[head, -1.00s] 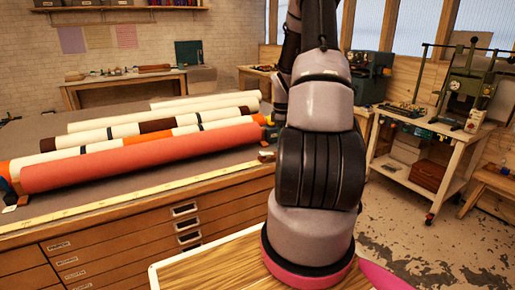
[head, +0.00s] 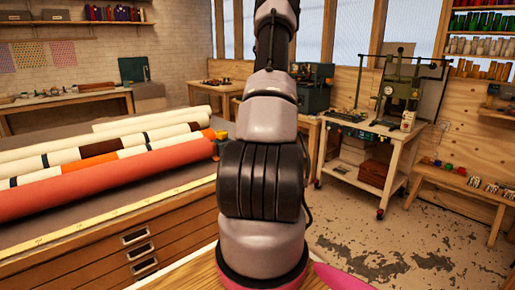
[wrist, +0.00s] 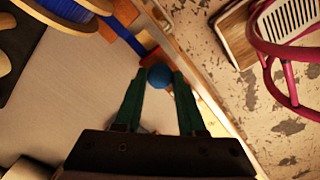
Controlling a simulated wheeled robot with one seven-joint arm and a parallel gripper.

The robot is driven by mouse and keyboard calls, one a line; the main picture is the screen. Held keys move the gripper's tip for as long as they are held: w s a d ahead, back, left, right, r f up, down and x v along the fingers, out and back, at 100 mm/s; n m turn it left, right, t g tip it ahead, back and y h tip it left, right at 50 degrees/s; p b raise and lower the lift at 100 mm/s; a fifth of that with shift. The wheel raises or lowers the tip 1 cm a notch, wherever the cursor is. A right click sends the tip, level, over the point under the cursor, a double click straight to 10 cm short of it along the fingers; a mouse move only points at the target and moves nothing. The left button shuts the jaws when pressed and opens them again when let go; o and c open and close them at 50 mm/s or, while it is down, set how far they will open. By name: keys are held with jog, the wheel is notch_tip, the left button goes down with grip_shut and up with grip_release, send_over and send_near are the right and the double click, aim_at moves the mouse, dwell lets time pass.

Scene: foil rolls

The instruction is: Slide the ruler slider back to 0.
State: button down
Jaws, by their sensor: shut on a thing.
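In the wrist view, my gripper (wrist: 159,84) has its two dark green fingers shut on a round blue knob (wrist: 159,76), near the table's edge. An orange piece (wrist: 152,56) lies just beyond the knob; I cannot tell whether they are joined. The yellow ruler (head: 95,227) runs along the front edge of the grey table in the head view. My arm hides the ruler's right end, the gripper and the slider in that view.
Long rolls, one of them coral red (head: 100,183), lie on the table behind the ruler. Drawers (head: 140,250) are below it. In the wrist view, a blue spool (wrist: 68,10) is at upper left and a pink-framed chair (wrist: 280,50) at upper right.

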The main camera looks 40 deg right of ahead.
jog(key=shift+d, duration=0.3)
jog(key=c, duration=0.5)
grip_release()
notch_tip(320, 180, up, 11)
jog(key=shift+a+f, duration=0.1)
